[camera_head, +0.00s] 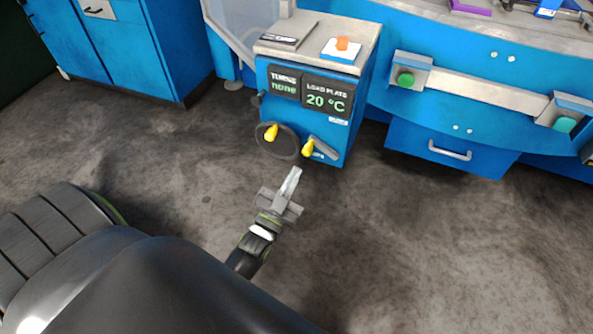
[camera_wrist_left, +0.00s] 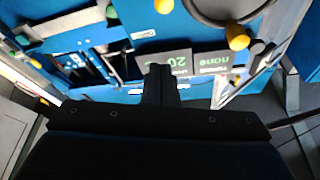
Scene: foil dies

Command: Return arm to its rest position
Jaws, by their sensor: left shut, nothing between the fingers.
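My left gripper (camera_head: 291,183) is in the lower middle of the head view, shut and empty. Its fingertips point up the picture toward the blue control box (camera_head: 311,106) and appear just below its front in the picture; I see no contact. The left wrist view shows the closed fingers (camera_wrist_left: 160,82) in front of the control box, which appears upside down. My right gripper is in neither view.
The box carries a black handwheel (camera_head: 279,142) with a yellow knob, a yellow-tipped lever (camera_head: 309,147) and displays (camera_head: 326,96) reading "none" and "20 °C". A blue machine with a drawer (camera_head: 450,150) stands right, a blue cabinet (camera_head: 120,45) upper left. Floor (camera_head: 420,250) at right is clear.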

